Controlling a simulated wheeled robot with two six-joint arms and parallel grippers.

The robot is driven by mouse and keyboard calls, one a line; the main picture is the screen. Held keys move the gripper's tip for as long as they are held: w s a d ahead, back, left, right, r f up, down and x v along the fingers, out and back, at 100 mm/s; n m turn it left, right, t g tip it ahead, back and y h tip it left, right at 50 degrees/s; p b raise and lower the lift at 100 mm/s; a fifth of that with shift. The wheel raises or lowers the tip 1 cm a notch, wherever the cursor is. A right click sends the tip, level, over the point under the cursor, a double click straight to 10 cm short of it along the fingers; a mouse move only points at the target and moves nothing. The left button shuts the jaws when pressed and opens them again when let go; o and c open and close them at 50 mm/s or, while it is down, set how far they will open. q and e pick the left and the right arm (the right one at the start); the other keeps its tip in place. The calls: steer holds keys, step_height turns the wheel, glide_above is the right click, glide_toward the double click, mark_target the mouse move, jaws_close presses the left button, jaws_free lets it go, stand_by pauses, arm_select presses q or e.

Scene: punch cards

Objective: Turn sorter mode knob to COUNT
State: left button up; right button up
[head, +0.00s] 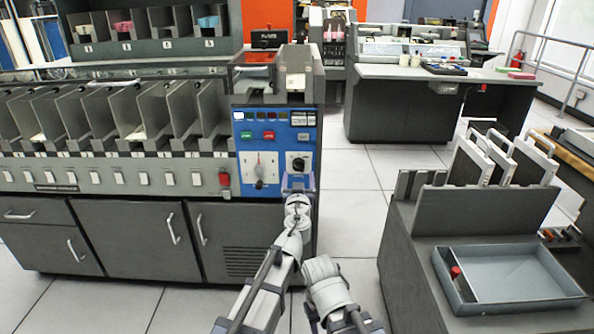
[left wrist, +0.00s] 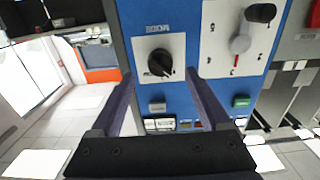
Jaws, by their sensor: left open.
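The small black mode knob (head: 297,163) sits on a white plate on the sorter's blue control panel (head: 277,128). In the left wrist view, which is upside down, the knob (left wrist: 159,63) shows whole, with lettering around it too small to read; I cannot tell its setting. My left gripper (head: 298,185) is just below the knob in the head view. In the left wrist view its two fingers (left wrist: 158,90) are open and spread to either side of the knob, with nothing between them. They do not appear to touch it. My right gripper is not in view.
Left of the knob is a larger dial plate with a black-handled lever (head: 260,172). Green and red buttons (head: 257,135) sit above it, and a red switch (head: 224,180) is further left. A grey cart with a tray (head: 510,275) stands at right. Floor between is clear.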

mark_target(299, 169)
arm_select(q)
steer(key=w, duration=0.4)
steer(key=shift+w, duration=0.3)
jaws_close()
stand_by(0.3)
